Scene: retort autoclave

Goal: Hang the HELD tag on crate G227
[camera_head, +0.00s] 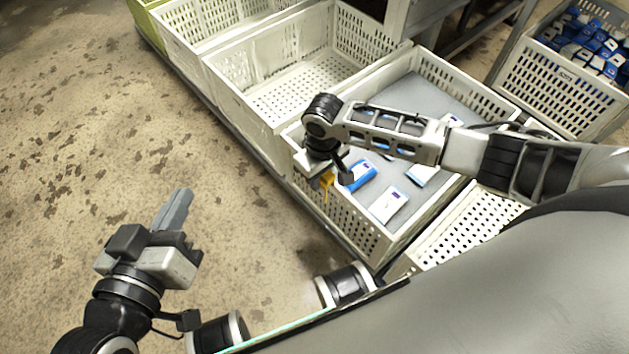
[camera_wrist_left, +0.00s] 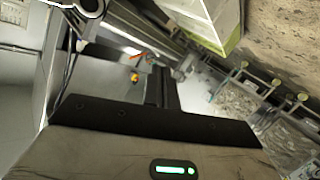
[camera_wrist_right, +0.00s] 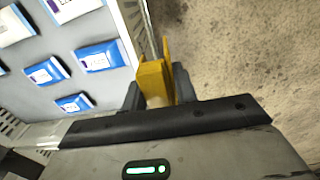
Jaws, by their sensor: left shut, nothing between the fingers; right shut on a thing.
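My right gripper (camera_head: 322,172) is shut on a yellow tag (camera_head: 327,182) at the near wall of a white crate (camera_head: 345,218). In the right wrist view the yellow tag (camera_wrist_right: 153,80) sits between the fingers, close to the crate's rim (camera_wrist_right: 136,40). I cannot tell whether the tag touches the rim. No lettering on the tag or crate number can be read. My left gripper (camera_head: 174,210) is shut and empty above the floor at the left, away from the crates.
The crate holds several blue-and-white packs (camera_head: 360,175) on a grey sheet. An empty white crate (camera_head: 262,98) stands behind it in the row, and another (camera_head: 462,232) lies nearer. A crate of blue packs (camera_head: 560,85) is at the upper right. The floor (camera_head: 90,130) at left is clear.

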